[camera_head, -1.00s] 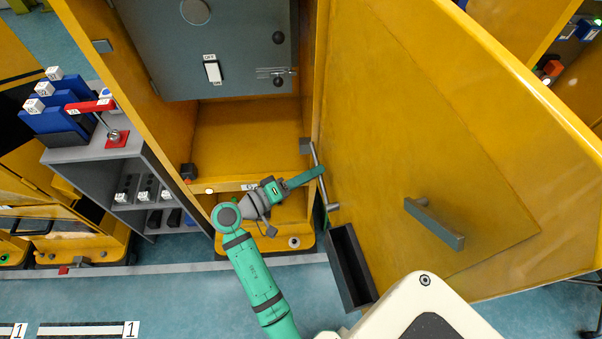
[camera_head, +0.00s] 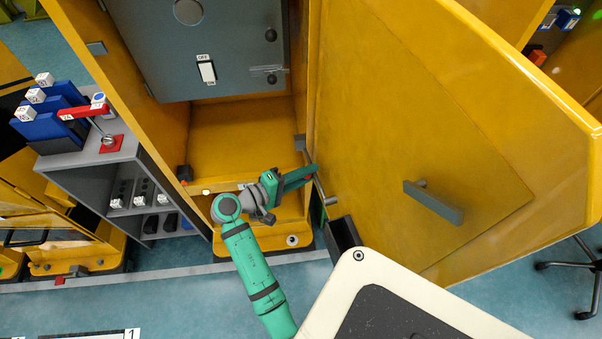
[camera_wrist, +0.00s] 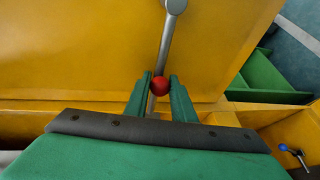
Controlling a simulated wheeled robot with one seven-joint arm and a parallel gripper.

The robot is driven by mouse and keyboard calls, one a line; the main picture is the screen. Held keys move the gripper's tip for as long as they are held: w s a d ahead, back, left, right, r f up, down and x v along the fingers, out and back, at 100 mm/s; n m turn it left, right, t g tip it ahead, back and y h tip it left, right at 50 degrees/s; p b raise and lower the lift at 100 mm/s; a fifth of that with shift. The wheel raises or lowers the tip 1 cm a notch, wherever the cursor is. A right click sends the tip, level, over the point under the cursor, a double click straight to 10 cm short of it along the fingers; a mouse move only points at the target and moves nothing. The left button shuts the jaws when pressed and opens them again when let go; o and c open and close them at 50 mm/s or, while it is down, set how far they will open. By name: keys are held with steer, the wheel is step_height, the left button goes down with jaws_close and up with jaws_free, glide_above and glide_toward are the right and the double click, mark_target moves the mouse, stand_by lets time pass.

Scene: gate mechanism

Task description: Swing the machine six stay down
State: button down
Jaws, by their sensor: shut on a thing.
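The stay is a thin grey rod (camera_head: 322,189) beside the inner face of the open yellow door (camera_head: 400,120) of the machine. Its upper end is by a grey block at the cabinet's edge, and its lower end has a short grey cylinder. In the wrist view the rod (camera_wrist: 168,45) runs down between my fingers, with a red ball (camera_wrist: 160,85) on it. My green gripper (camera_head: 311,172) reaches in from the left and is shut around the rod at the red ball. The fingertips (camera_wrist: 160,80) flank the ball. The rod's far end is partly hidden by my gripper.
A grey handle (camera_head: 433,202) sticks out from the door. A dark open bin (camera_head: 343,234) stands below the rod. A grey shelf unit (camera_head: 90,160) with a red lever (camera_head: 84,112) stands at left. Blue floor is free in front.

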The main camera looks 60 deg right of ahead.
steer(key=shift+f, duration=0.1)
steer(key=c, duration=1.5)
jaws_free()
steer(key=v, duration=1.1)
steer(key=shift+d, duration=0.1)
